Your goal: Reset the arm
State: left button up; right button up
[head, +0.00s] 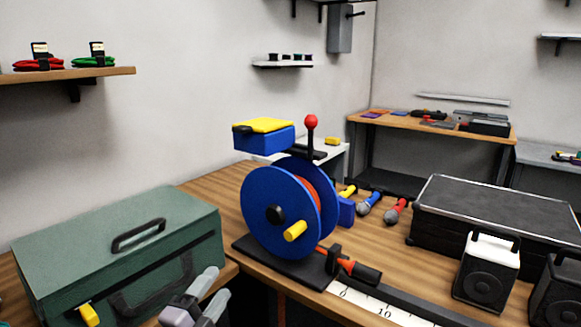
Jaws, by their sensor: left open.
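My left gripper (211,293) shows at the bottom of the head view, with two grey fingers pointing up and to the right. It is open, with a gap between the fingers and nothing seen in it. It is in front of the green toolbox (120,245), near its lower right corner. The rest of my left arm is cut off by the bottom edge. My right gripper is not in view.
A blue cable reel (262,190) stands on a black base (285,268) on the wooden table (372,238). A ruler strip (375,306) runs to its right. A black case (500,205) and speakers (486,268) stand at the right. Microphones (370,203) lie behind the reel.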

pick_arm(q)
jog(key=s+a+f+n+g+y+p, duration=0.2)
jog(key=s+f+n+g, duration=0.2)
jog(key=s+f+n, duration=0.4)
jog(key=s+a+f+n+g+y+p, duration=0.2)
jog(key=s+f+n, duration=0.7)
jog(key=s, duration=0.9)
jog(key=shift+a+f+g+y+p, duration=0.4)
jog(key=shift+a+f+g, duration=0.35)
jog(key=shift+g, duration=0.25)
